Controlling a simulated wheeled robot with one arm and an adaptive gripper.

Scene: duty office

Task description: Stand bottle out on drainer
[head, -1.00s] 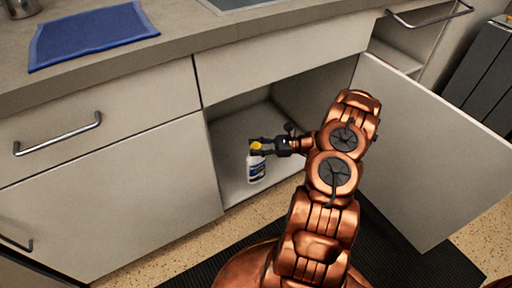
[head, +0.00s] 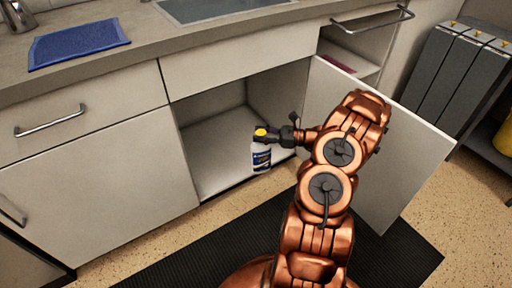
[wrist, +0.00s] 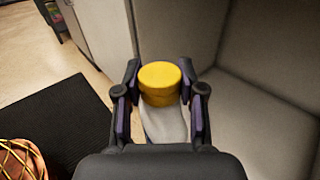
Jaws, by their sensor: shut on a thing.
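A white bottle (head: 261,157) with a blue label and a yellow cap is upright at the front edge of the open lower cabinet (head: 215,150). My gripper (head: 264,138) is shut on it just below the cap. In the wrist view the yellow cap (wrist: 160,82) stands between the two fingers of my gripper (wrist: 160,105), and the bottle's lower part is mostly hidden. I cannot tell whether the bottle's base touches the cabinet floor.
The cabinet door (head: 365,150) stands open right of my arm. A black floor mat (head: 240,235) lies below. Tall grey units (head: 455,75) stand at right.

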